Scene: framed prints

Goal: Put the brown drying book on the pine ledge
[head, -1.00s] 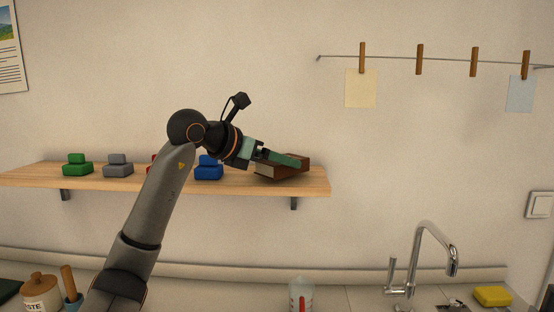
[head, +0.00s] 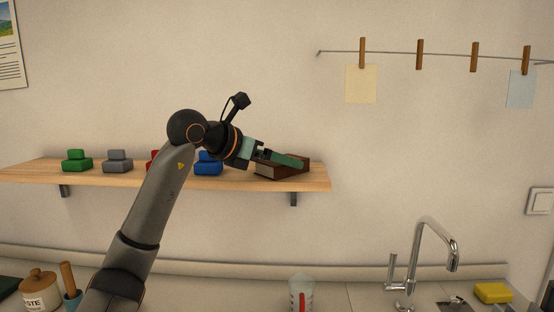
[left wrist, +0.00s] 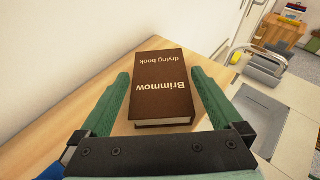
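The brown drying book (head: 268,171) lies flat near the right end of the pine ledge (head: 240,184). In the left wrist view the book (left wrist: 162,85) shows its cover with the title, resting on the wood of the ledge (left wrist: 85,110). My left gripper (head: 288,160) is at the book from the left. In the wrist view its green fingers (left wrist: 160,72) are apart, one on each side of the book, with narrow gaps beside it. The gripper is open. My right gripper is not in view.
Green (head: 77,162), grey (head: 118,163) and blue (head: 208,168) block-like objects stand along the ledge, with a red one (head: 153,159) mostly behind my arm. Below are a tap (head: 436,232), a jug (head: 301,292) and a yellow sponge (head: 493,293). Pegs (head: 420,55) hang on a line at upper right.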

